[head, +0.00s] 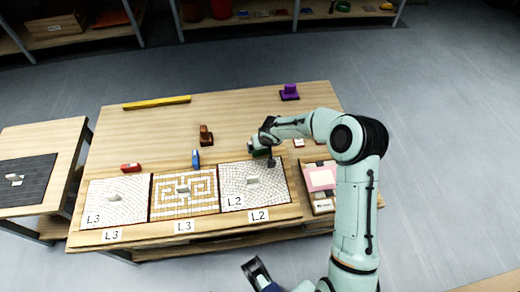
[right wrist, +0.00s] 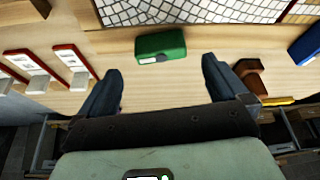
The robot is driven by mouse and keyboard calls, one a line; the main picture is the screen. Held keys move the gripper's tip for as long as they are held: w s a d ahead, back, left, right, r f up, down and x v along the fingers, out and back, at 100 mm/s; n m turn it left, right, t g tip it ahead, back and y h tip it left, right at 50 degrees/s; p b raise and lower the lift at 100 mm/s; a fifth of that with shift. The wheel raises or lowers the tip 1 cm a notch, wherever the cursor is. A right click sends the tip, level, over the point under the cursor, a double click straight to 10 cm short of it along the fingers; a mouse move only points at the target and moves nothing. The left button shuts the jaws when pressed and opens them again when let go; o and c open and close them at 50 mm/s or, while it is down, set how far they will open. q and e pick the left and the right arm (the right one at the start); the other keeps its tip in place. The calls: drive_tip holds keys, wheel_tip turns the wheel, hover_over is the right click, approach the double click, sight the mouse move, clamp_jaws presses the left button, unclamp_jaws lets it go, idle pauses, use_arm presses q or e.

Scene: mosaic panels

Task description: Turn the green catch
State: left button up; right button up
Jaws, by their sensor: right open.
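The green catch (right wrist: 161,46) lies on the wooden table, a rounded block with a small pale patch on its near side. In the head view it is mostly hidden by my right gripper (head: 262,148). In the right wrist view my right gripper (right wrist: 161,70) is open, and the catch lies just beyond the fingertips, between their lines. I see no contact with it. A dark gripper-like part (head: 257,272), likely my left gripper, shows at the bottom edge of the head view, away from the table; its jaws are unclear.
A blue catch (head: 196,159), a red catch (head: 131,167) and a brown block (head: 206,136) stand on the table (head: 150,125). Mosaic panels (head: 230,206) line its front. A purple object (head: 289,92) and a yellow bar (head: 157,102) lie at the back.

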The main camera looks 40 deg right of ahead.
use_arm(q)
drive_tip(key=shift+w+a+f+t+b, duration=0.15)
drive_tip(key=shift+w+a+f+b, duration=0.15)
drive_tip(key=shift+w, duration=0.2)
drive_tip(key=shift+w+a+f+t+b, duration=0.1)
drive_tip(key=shift+w+f+t+b, duration=0.05)
drive_tip(key=shift+w+f, duration=0.3)
use_arm(e)
drive_tip(key=x, duration=0.6)
drive_tip(key=shift+w+f, duration=0.1)
drive_tip(key=shift+f, duration=0.15)
use_arm(q)
drive_tip(key=shift+r, duration=0.1)
use_arm(e)
drive_tip(key=c, duration=0.9)
